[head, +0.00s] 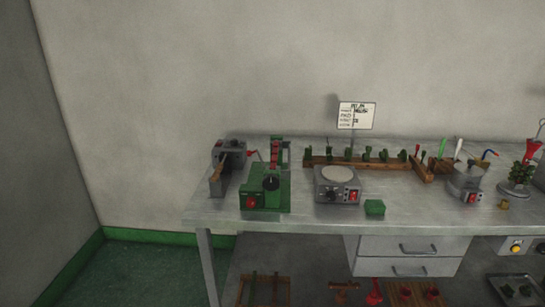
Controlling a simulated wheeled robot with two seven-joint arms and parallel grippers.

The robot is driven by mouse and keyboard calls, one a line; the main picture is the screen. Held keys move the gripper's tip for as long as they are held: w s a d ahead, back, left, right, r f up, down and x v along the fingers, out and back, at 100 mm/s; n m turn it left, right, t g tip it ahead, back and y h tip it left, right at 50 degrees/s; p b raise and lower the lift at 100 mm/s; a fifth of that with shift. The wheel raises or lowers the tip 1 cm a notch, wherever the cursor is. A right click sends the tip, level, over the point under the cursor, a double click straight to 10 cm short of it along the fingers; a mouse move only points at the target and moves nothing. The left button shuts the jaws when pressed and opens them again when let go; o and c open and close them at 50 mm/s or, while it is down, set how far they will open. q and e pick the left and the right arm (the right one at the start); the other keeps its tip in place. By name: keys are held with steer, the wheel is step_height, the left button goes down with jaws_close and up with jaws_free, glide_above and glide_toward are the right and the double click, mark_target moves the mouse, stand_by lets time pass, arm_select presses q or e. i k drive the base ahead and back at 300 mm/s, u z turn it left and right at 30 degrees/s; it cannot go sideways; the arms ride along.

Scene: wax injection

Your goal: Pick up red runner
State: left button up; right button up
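No gripper of mine shows in the head view. Several red pieces are in view, and I cannot tell for certain which is the runner. A red funnel-like piece (375,293) stands on the lower shelf under the table, left of a brown rack. A red-topped piece (533,150) rises from the dark green tree-like stand at the table's right end.
The grey table (225,209) carries a green machine (265,197), a round-topped hotplate (338,174), a green block (374,208) and a wooden rack (340,162) with green pieces. Drawers (410,245) hang below. The floor at left is clear.

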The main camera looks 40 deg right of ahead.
mark_target(274, 159)
steer(key=u, duration=0.4)
steer(key=i, duration=2.15)
steer(key=z, duration=1.15)
